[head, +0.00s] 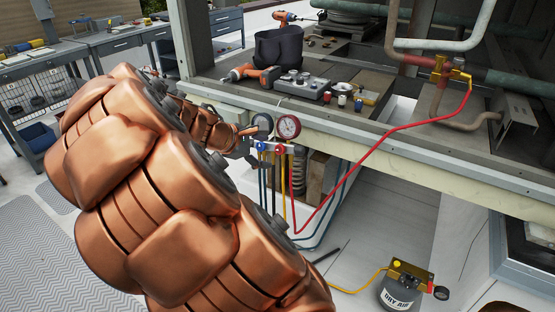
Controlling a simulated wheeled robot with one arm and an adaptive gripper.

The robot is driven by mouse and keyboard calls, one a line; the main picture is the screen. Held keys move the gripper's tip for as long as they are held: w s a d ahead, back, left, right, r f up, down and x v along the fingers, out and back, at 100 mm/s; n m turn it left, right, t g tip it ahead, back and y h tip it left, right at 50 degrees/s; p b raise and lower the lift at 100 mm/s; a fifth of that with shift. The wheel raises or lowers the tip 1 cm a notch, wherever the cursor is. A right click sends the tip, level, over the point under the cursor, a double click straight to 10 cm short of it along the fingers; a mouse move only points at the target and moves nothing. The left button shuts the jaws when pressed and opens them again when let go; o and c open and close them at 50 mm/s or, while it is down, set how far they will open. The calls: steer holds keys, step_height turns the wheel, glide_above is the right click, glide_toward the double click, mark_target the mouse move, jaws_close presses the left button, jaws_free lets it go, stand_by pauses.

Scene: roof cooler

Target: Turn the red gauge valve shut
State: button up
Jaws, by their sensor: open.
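The gauge set hangs below the front edge of the platform, near the middle of the head view. Its red-rimmed gauge (288,127) faces me, with the red valve knob (280,149) just below it. A blue valve knob (261,147) sits to the left of the red one. My copper-coloured arm reaches in from the lower front, and my gripper (250,142) is at its far end, small and partly hidden. It is open, close to the left side of the gauge set. I cannot tell whether it touches anything there.
A red hose (370,143) runs from the gauge set up to a brass fitting (452,72) at right. Blue and yellow hoses hang below. A grey tool case (303,85) and an orange drill (250,74) lie on the platform. A dry air cylinder (400,292) stands below.

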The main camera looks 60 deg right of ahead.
steer(key=w+d+f+n+h+b, duration=0.35)
steer(key=w+d+f+n, duration=0.2)
steer(key=d, duration=0.45)
steer(key=n+t+b, duration=0.1)
steer(key=n+b, duration=0.2)
steer(key=n, duration=0.3)
glide_toward(279, 149)
steer(key=d, duration=0.1)
steer(key=shift+b+x, duration=0.4)
steer(key=shift+x, duration=3.75)
steer(key=shift+f, duration=0.2)
steer(key=shift+m, duration=0.25)
steer(key=c, duration=1.1)
